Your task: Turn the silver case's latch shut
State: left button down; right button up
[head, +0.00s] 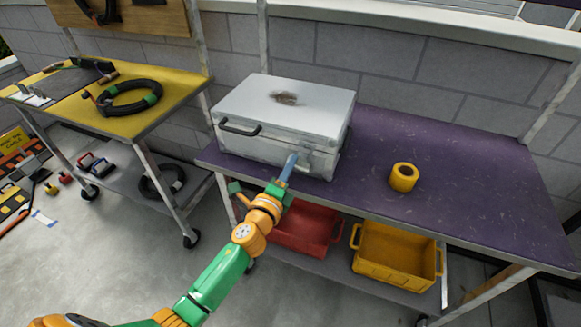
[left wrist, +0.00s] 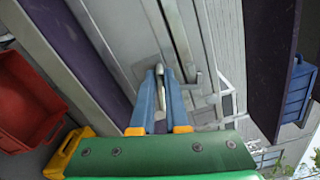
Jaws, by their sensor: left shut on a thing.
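The silver case (head: 285,105) sits with its lid down on the left part of the purple bench top, a dark stain on its lid. Its latch (left wrist: 163,78) is on the front face, in the middle of the left wrist view. My left gripper (head: 290,160) reaches the front of the case from below. In the left wrist view its two blue fingers (left wrist: 161,72) close together on the latch's small metal part. The fingers hide part of the latch in the head view. My right gripper is in neither view.
The purple bench (head: 465,190) holds a yellow tape roll (head: 403,177) right of the case. A red bin (head: 305,232) and a yellow crate (head: 395,258) stand on the shelf below. A yellow-topped cart (head: 120,125) with a coiled black hose (head: 130,97) stands at left.

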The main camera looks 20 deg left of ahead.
pick_arm(q)
jog(key=shift+f+n, duration=0.25)
jog(key=shift+n, duration=1.25)
jog(key=c, duration=0.9)
grip_release()
jog(key=s+b, duration=0.1)
jog(key=s, duration=0.6)
jog(key=shift+a, duration=0.15)
